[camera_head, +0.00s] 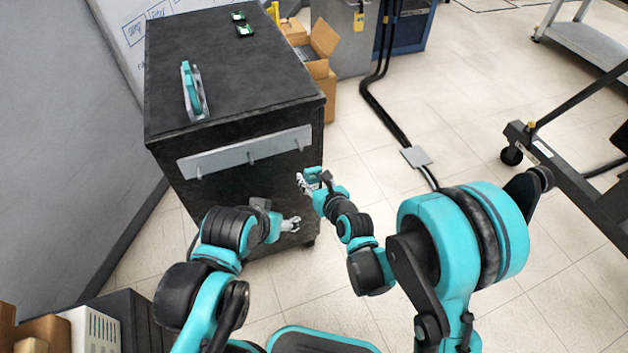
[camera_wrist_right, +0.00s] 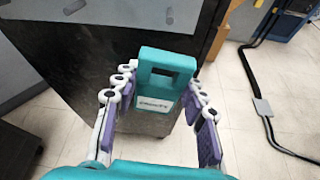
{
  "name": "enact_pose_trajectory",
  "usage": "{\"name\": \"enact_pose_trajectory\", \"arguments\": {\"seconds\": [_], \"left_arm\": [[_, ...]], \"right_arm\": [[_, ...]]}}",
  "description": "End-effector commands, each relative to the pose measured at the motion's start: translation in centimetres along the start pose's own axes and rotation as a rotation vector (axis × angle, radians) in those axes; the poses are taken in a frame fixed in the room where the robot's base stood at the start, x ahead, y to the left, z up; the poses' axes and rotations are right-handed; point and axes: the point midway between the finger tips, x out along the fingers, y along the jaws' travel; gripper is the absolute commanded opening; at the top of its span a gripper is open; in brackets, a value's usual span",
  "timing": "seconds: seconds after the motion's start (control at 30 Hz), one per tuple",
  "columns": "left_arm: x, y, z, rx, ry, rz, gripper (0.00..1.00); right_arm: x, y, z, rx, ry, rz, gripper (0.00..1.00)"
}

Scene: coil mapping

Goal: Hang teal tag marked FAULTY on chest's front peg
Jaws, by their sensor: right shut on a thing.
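The black chest (camera_head: 235,60) stands ahead of me. A light grey rail (camera_head: 225,158) runs across its upper front with three short pegs, the middle one (camera_head: 250,158) among them. My right gripper (camera_head: 303,183) is in front of the chest's right side, below the rail. In the right wrist view, my right gripper (camera_wrist_right: 160,105) is shut on the teal tag (camera_wrist_right: 182,55), which has a rectangular opening and a white label whose small print looks like FAULTY. The tag is apart from the pegs. My left gripper (camera_head: 291,224) is low before the chest; its fingers are too small to judge.
A metal holder with a teal piece (camera_head: 192,88) and two small green items (camera_head: 244,30) are on the chest top. Cardboard boxes (camera_head: 322,45) stand behind it. A black cable (camera_head: 385,110) crosses the floor to the right. A grey wall (camera_head: 65,120) bounds the left.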

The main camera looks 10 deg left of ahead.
Motion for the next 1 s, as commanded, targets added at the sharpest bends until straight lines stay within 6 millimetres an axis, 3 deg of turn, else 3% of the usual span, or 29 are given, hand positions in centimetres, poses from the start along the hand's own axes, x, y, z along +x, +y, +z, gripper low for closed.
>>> {"name": "enact_pose_trajectory", "arguments": {"seconds": [1.0], "left_arm": [[-1.4,0.0,-1.0,0.0,0.0,0.0,0.68]], "right_arm": [[5.5,-0.1,2.4,0.0,0.0,-0.001,0.22]]}}
